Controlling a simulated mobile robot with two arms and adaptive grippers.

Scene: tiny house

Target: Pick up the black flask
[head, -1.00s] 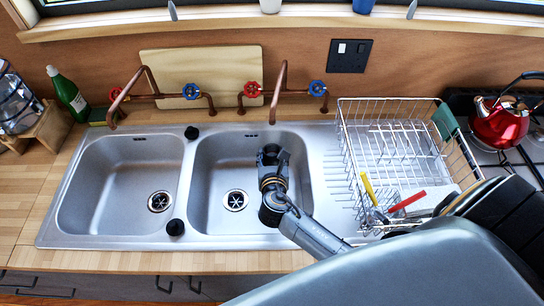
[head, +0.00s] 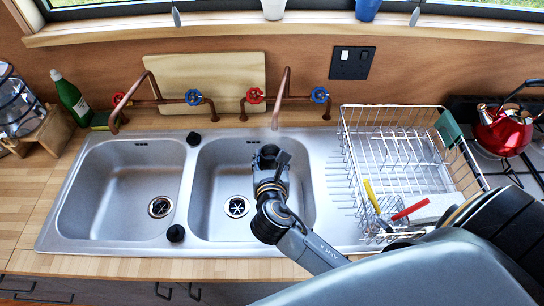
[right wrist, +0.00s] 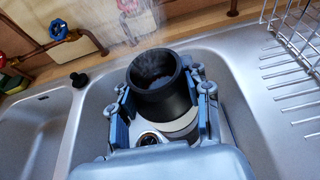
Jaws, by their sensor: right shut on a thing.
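The black flask (right wrist: 158,88) has a wide round black mouth and stands between the two fingers of my right gripper (head: 270,160). In the right wrist view the fingers press on its left and right sides, so the gripper is shut on it. A pale surface shows below the black part. In the head view the gripper and flask are over the right basin (head: 221,200), under the right copper tap (head: 284,87). The flask is mostly hidden there by the gripper. My left gripper is not in view.
A faint stream falls from the tap near the flask. The left basin (head: 115,195) is empty. A red kettle (head: 503,132) sits on the stove. A green bottle (head: 70,98) stands at left.

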